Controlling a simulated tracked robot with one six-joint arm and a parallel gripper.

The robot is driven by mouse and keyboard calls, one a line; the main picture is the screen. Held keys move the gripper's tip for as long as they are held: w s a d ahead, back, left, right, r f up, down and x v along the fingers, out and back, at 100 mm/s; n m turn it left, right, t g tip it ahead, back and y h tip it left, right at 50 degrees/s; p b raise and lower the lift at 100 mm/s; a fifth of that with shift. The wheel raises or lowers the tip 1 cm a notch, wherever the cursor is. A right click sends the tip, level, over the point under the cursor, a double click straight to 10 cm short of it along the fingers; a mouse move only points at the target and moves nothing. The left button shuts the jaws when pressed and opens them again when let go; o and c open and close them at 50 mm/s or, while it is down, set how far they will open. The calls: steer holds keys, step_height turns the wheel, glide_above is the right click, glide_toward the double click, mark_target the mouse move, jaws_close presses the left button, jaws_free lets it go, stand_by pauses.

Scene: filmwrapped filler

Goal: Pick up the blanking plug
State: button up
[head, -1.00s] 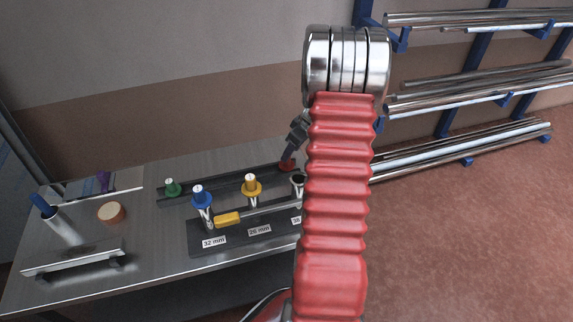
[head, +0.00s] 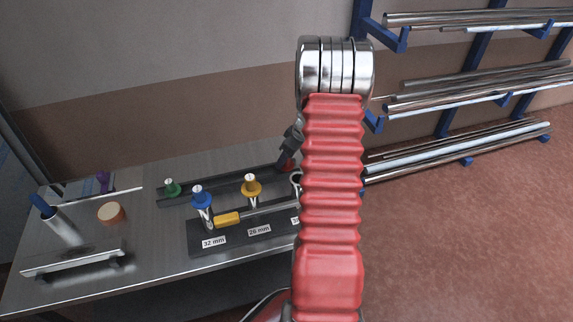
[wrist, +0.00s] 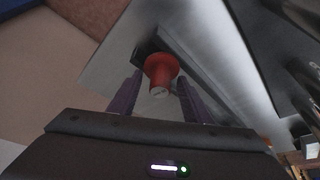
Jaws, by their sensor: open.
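A red plug (wrist: 161,74) with a wide flange shows in the wrist view, on a dark rail on the bench. In the head view the red plug (head: 286,167) is at the right end of the rail, partly hidden by my gripper and arm. My gripper (wrist: 159,83) is open, with one finger on each side of the red plug in the wrist view. I cannot tell whether the fingers touch it. A green plug (head: 171,187) stands at the rail's left end.
The rack (head: 232,243) carries size labels and a yellow-handled tool (head: 228,218). Wall racks of metal tubes (head: 455,155) stand at right.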

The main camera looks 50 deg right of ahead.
steer(key=shift+c, duration=0.2)
jaws_close()
stand_by(0.4)
steer(key=shift+r, duration=0.15)
step_height(320, 180, up, 9)
steer(key=shift+r, duration=0.4)
steer(key=shift+s, duration=0.1)
stand_by(0.6)
